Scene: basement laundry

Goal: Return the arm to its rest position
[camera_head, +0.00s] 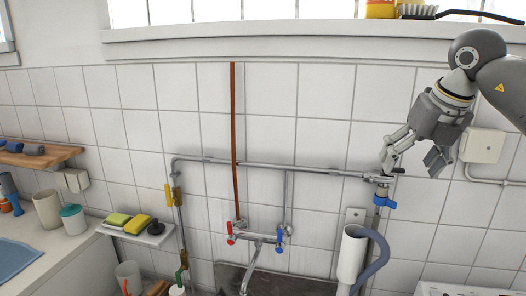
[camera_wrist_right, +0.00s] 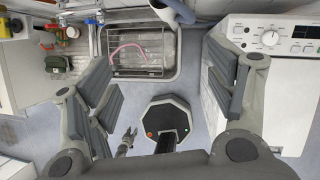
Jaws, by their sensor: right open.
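My right gripper (camera_head: 415,160) is at the upper right of the head view, in front of the tiled wall. Its grey fingers are spread and hold nothing. It overlaps the pipe valve with the blue lever (camera_head: 384,201) from above; I cannot tell whether it touches.
A sink (camera_wrist_right: 140,50) with a wire rack and pink hose lies below. A white washing machine (camera_wrist_right: 275,45) stands at right. A wall box (camera_head: 482,145) is right of the gripper, and a window sill (camera_head: 300,42) is above.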

